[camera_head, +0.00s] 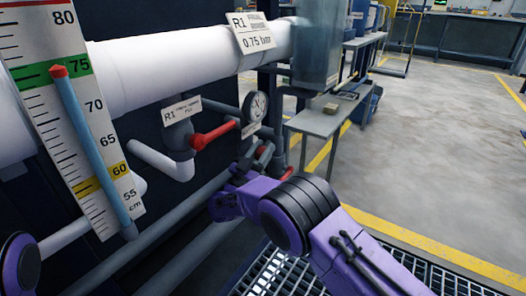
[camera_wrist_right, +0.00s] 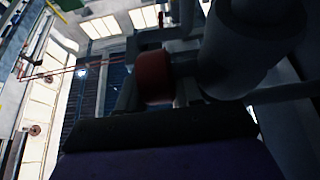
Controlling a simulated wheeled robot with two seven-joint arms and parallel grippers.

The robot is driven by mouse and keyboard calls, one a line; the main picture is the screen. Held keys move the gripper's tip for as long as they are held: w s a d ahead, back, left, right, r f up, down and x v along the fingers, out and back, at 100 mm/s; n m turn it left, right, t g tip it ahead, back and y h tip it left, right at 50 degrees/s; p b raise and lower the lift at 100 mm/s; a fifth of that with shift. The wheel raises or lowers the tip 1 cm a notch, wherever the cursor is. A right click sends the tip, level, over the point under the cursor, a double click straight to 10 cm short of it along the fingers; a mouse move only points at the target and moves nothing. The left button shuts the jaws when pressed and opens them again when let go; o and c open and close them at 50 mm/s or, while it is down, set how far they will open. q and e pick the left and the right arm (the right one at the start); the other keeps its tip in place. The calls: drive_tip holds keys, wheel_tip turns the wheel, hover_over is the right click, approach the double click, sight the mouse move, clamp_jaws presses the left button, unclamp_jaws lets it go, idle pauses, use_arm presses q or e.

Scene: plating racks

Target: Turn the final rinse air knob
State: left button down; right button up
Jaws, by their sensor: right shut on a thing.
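The right wrist view shows a dark red, rounded knob (camera_wrist_right: 153,78) between the grey fingers of my right gripper (camera_wrist_right: 155,92), which is shut on it. In the head view my right gripper (camera_head: 262,155) is at the pipework just below the round pressure gauge (camera_head: 255,106). There the gripper and wrist hide most of the knob, and I cannot tell its turn angle. The gauge's needle is too small to read. A sign (camera_head: 251,33) above reads R1 final rinse, 0.75 bar. My left gripper is out of view.
A red lever handle (camera_head: 213,136) sits on the valve left of my right gripper. A white pipe (camera_head: 180,60) runs above. A large scale board (camera_head: 70,120) stands at left. A grey bench (camera_head: 318,122) is behind, with open floor at right.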

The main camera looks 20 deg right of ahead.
sight(257, 157)
drive_tip(key=o, duration=0.7)
drive_tip(key=p+v, duration=0.2)
drive_tip(key=v, duration=0.3)
drive_tip(key=shift+s+a+f, duration=0.1)
drive_tip(key=shift+s+a, duration=0.05)
drive_tip(key=shift+a, duration=0.15)
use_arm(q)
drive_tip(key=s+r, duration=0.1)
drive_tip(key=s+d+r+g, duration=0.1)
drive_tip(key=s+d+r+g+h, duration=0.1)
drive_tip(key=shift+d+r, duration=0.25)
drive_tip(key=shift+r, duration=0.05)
use_arm(e)
drive_tip(key=v, duration=0.5)
drive_tip(key=shift+f, duration=0.1)
